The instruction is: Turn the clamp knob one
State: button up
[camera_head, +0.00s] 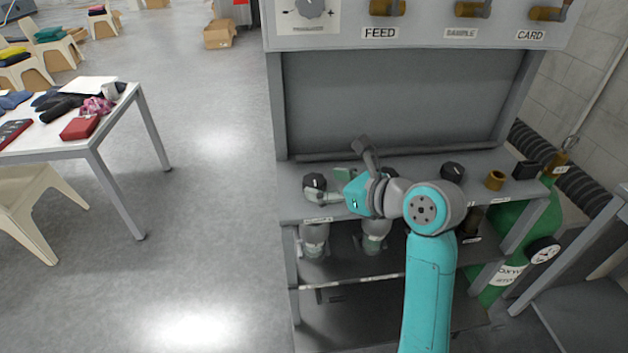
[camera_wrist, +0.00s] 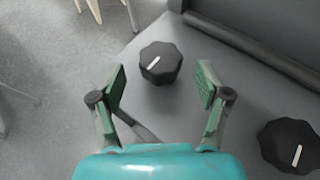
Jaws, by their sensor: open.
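A black faceted knob with a white mark stands on the grey shelf at its left end; it shows in the head view (camera_head: 314,185) and in the wrist view (camera_wrist: 160,62). My gripper (camera_wrist: 160,85) is open, with its two green-padded fingers apart. In the wrist view the knob appears between and slightly beyond the fingertips, and neither finger visibly touches it. In the head view my gripper (camera_head: 335,185) is close to the right of this knob. A second black knob (camera_wrist: 290,146) lies to the right in the wrist view. No label saying which is knob one is readable.
The grey shelf (camera_head: 420,172) also carries a black knob (camera_head: 452,172) and a brass fitting (camera_head: 495,181) to the right. An upright grey panel (camera_head: 400,100) stands behind. Clear fittings (camera_head: 314,238) hang below the shelf. A table (camera_head: 92,146) stands at left.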

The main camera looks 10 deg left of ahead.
aim_at(319, 182)
jog(key=shift+x, duration=2.05)
jog(key=c, duration=1.2)
